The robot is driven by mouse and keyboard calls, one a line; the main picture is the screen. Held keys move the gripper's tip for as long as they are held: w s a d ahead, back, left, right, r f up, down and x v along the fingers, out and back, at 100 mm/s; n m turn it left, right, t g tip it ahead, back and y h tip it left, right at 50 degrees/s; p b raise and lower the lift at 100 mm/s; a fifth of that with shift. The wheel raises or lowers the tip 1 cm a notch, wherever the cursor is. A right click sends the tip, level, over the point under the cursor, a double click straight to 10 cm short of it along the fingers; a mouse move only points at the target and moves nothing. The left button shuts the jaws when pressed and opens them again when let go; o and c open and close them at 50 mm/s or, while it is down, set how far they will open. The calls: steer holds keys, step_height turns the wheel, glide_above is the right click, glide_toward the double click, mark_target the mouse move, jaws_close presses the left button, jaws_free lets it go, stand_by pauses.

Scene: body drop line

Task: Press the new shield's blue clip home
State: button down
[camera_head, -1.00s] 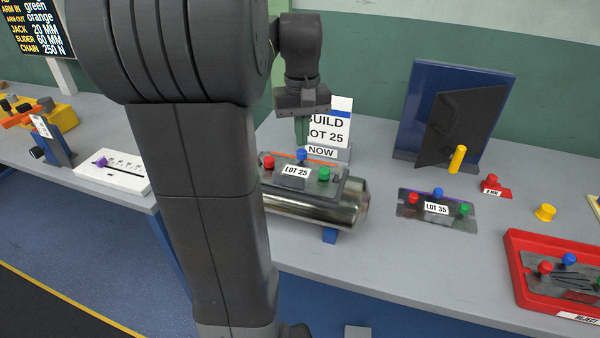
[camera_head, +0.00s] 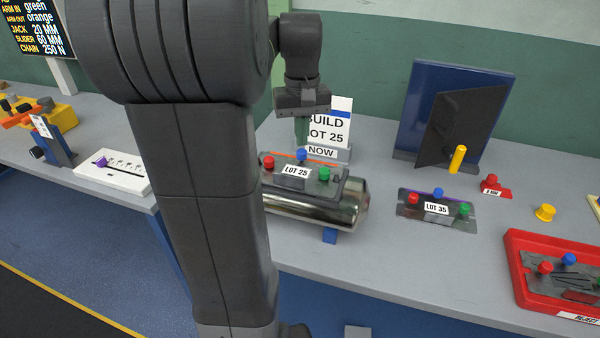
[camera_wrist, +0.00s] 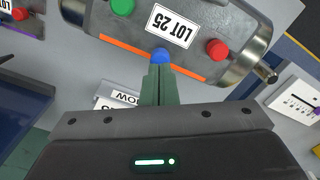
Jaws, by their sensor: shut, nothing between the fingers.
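The LOT 25 shield (camera_head: 312,180) lies on top of the shiny metal cylinder (camera_head: 318,212), with red, blue and green clips on it. Its blue clip (camera_head: 301,155) stands on the far edge, between the red clip (camera_head: 268,162) and the green clip (camera_head: 324,174). My gripper (camera_head: 302,142) points down just behind the blue clip. In the wrist view its shut green fingers (camera_wrist: 158,68) reach the near side of the blue clip (camera_wrist: 161,55). I cannot tell whether they touch it. An orange strip (camera_wrist: 122,49) runs along that edge of the shield.
A sign reading BUILD LOT 25 NOW (camera_head: 330,130) stands just behind my gripper. A LOT 35 shield (camera_head: 437,212) lies on the bench to the right, near a red reject tray (camera_head: 515,275). A dark panel stand (camera_head: 418,110) is behind.

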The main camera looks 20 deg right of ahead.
steer(key=shift+f+b, duration=0.35)
steer(key=shift+f, duration=0.85)
stand_by(0.8)
steer(key=c, duration=1.5)
jaws_free()
steer(key=shift+r, duration=0.1)
step_height(320, 180, up, 6)
steer(key=p, duration=0.6)
